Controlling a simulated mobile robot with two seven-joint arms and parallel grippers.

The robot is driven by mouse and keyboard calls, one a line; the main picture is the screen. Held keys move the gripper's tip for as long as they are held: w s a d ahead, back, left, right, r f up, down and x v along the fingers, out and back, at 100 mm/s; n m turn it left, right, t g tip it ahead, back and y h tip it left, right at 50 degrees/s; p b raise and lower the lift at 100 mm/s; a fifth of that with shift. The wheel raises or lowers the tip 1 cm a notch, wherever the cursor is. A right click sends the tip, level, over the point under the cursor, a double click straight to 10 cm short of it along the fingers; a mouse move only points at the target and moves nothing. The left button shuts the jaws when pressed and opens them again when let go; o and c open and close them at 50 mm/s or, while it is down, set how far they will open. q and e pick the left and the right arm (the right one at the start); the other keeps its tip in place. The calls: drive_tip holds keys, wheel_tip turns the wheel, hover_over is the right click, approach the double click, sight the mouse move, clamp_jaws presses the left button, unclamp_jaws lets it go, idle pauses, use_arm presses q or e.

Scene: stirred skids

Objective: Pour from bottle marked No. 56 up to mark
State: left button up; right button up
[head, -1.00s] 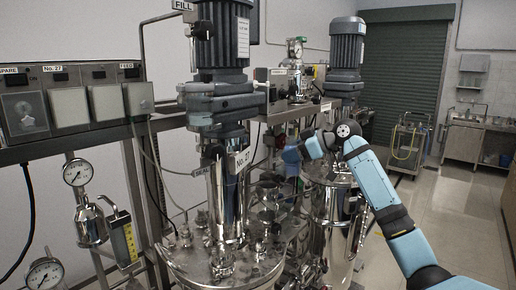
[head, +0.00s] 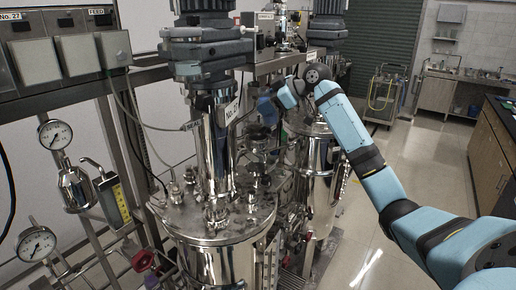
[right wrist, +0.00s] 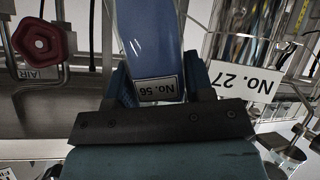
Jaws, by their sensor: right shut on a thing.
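A blue bottle (right wrist: 150,40) with a label reading No. 56 (right wrist: 157,88) is held between the fingers of my right gripper (right wrist: 158,78) in the right wrist view; the label reads upside down there. In the head view my right gripper (head: 270,108) is small and dark beside the steel reactor column, with a blue shape at its end. The bottle's mouth and its contents are not visible. A level gauge with a yellow scale (head: 114,200) hangs at the left in the head view. My left gripper is not in view.
The steel reactor (head: 218,215) with its motor and many lid fittings stands close left of my gripper. A No. 27 plate (right wrist: 245,80) is near the right finger. A red valve knob (right wrist: 43,48) is at left in the wrist view. Open floor lies at right.

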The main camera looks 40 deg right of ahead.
drive_tip(key=shift+s+d, duration=0.1)
drive_tip(key=shift+d+f+n+h, duration=0.1)
drive_tip(key=shift+f+n+h, duration=0.05)
drive_tip(key=shift+n+h, duration=0.3)
drive_tip(key=shift+d+f+n+h, duration=0.2)
drive_tip(key=shift+f+n+h, duration=0.05)
drive_tip(key=shift+h, duration=0.3)
drive_tip(key=shift+d+f+n+h, duration=0.15)
drive_tip(key=shift+f+n+h, duration=0.05)
drive_tip(key=shift+n+h, duration=0.25)
drive_tip(key=shift+f, duration=0.1)
drive_tip(key=shift+d+f+n+h, duration=0.15)
drive_tip(key=shift+f+n+h, duration=0.1)
drive_tip(key=shift+h, duration=0.3)
